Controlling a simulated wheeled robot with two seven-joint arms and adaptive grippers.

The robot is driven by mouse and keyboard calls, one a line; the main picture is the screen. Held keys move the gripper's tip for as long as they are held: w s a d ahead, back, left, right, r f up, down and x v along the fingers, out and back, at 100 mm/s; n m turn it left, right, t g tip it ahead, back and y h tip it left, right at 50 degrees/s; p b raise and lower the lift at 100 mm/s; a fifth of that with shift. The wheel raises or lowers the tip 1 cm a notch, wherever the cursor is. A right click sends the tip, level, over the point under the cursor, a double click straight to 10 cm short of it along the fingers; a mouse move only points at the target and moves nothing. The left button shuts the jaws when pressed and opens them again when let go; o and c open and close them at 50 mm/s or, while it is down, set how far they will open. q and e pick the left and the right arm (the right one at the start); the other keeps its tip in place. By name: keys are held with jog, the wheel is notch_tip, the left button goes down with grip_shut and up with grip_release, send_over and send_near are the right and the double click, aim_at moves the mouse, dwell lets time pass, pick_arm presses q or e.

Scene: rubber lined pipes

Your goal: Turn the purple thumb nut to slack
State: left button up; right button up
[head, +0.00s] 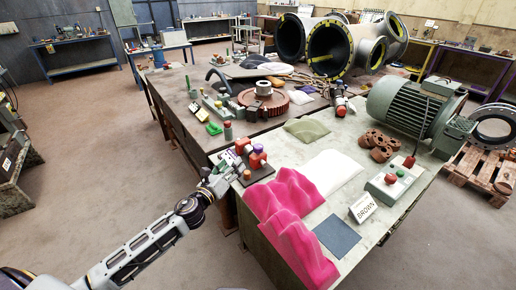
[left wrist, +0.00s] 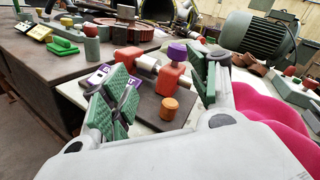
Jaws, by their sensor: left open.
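The purple thumb nut (left wrist: 177,51) sits on top of a red block-like body (left wrist: 173,78) in the left wrist view. In the head view the purple nut (head: 258,148) shows small at the near left corner of the bench. My left gripper (left wrist: 163,88) is open, its green ribbed pads spread to either side of the red body. The nut stands upright beyond the fingertips, and I see no contact. The gripper also shows in the head view (head: 236,168), low beside the fixture. My right gripper is not in view.
An orange knob (left wrist: 169,108) stands in front of the red body on a dark plate. Crumpled pink cloth (head: 285,205) lies just right. A red-and-green button box (head: 392,183) and green motor (head: 415,103) are further right. The floor to the left is clear.

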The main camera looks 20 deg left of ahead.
pick_arm(q)
jog(key=shift+w+d+m+g+h, duration=0.2)
jog(key=shift+m+h, duration=0.4)
jog(key=shift+m, duration=0.75)
jog(key=shift+w+d+m+g+h, duration=0.2)
jog(key=shift+m+h, duration=0.4)
jog(key=shift+m, duration=0.7)
jog(key=shift+w+d+m+g+h, duration=0.2)
jog(key=shift+m+h, duration=0.4)
jog(key=shift+m, duration=0.75)
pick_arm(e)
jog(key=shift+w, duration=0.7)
pick_arm(q)
jog(key=shift+w, duration=0.1)
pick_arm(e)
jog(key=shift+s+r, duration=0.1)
